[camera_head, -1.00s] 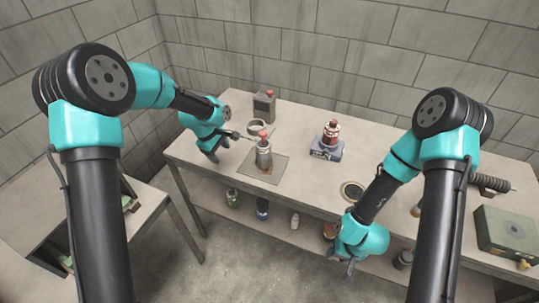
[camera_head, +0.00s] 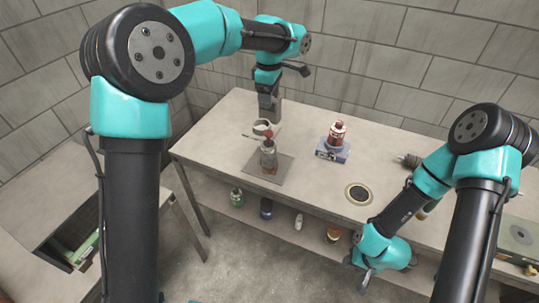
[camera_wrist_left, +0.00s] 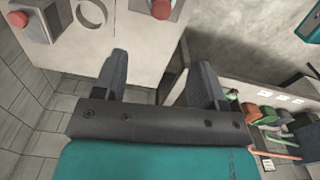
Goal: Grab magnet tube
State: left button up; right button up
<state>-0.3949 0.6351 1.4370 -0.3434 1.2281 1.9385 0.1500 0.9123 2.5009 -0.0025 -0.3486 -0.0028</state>
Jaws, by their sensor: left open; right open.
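A grey tube with a red cap (camera_head: 268,158) stands upright on a flat grey mat (camera_head: 284,172) at the left part of the table. Its red cap also shows in the left wrist view (camera_wrist_left: 161,9), at the top edge, beyond the fingers. I cannot tell for certain that this is the magnet tube. My left gripper (camera_head: 268,108) hangs pointing down, behind the tube in the head view. Its fingers are spread and empty in the left wrist view (camera_wrist_left: 162,75). My right gripper (camera_head: 356,272) is open and empty, low in front of the table.
A pale ring (camera_head: 262,128) lies behind the tube. A red device on a blue-grey base (camera_head: 335,146) and a dark disc (camera_head: 359,194) are to the right. Bottles stand on the lower shelf (camera_head: 283,213).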

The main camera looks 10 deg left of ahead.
aim_at(269, 132)
pick_arm(q)
notch_tip(269, 132, down, 12)
jog(key=shift+r, duration=0.1)
dwell(0.4)
jog(key=shift+s+f, duration=0.15)
jog(key=shift+f, duration=2.5)
jog(key=shift+c, duration=0.3)
grip_shut()
